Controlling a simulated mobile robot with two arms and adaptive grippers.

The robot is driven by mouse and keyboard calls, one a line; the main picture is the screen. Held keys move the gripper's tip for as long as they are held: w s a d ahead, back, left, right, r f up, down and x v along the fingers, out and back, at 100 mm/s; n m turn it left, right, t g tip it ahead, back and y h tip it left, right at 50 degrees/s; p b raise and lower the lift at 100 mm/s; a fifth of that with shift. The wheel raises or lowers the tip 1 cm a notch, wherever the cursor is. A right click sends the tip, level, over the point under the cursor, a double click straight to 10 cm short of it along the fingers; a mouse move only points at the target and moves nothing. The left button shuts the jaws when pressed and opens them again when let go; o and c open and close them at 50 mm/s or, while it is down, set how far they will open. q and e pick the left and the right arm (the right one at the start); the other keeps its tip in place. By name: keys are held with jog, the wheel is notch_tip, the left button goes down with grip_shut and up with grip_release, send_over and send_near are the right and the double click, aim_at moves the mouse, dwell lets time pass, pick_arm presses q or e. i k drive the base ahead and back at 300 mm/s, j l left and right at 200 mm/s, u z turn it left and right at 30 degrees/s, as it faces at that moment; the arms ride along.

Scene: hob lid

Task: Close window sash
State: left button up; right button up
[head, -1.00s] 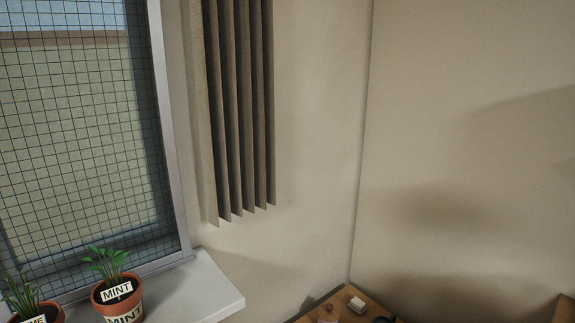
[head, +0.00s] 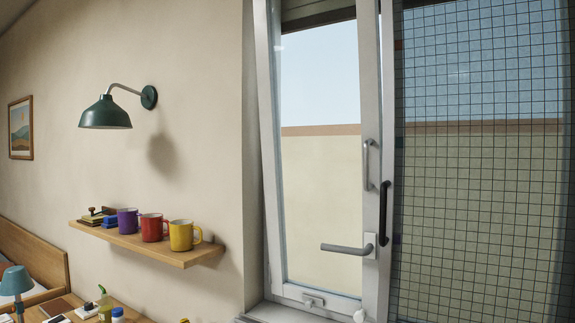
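The window sash (head: 371,80) has a white frame and clear glass and stands in the right half of the head view. A small white fitting (head: 312,298) is on the bottom rail. Neither gripper is in view.
A mesh screen (head: 480,160) with a black handle (head: 384,213) stands right of the sash. At left, a wooden shelf (head: 165,252) holds a purple mug (head: 128,221), a red mug (head: 153,228) and a yellow mug (head: 182,236). A green wall lamp (head: 105,114) juts out above.

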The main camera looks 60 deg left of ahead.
aim_at(368, 11)
jog(key=u, duration=1.65)
jog(key=j+u, duration=0.15)
jog(key=u, duration=0.2)
